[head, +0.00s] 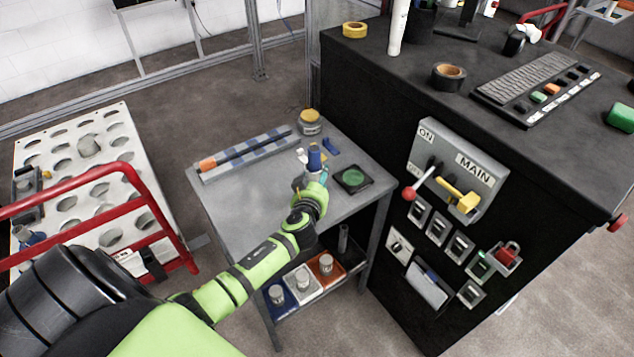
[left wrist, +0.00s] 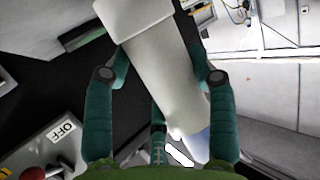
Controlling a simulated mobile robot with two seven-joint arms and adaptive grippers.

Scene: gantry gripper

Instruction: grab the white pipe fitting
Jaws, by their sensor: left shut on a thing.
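The white pipe fitting (left wrist: 158,72) fills the middle of the left wrist view, between the teal fingers of my left gripper (left wrist: 162,78). The gripper is shut on it. A blue part (left wrist: 197,145) shows at the fitting's lower end. In the head view my left gripper (head: 312,178) is over the small grey table, near its right side. A small white part (head: 300,155) and a blue piece (head: 314,157) show at its fingers. The arm and fingers hide much of the grip in the head view. My right gripper is not in view.
The grey table (head: 235,205) bears a long checkered strip (head: 235,158), a yellow-lidded jar (head: 310,123) and a black pad with a green disc (head: 353,178). A black cabinet (head: 365,105) with switches stands to the right. A red rail (head: 75,197) crosses the left, before a holed white panel.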

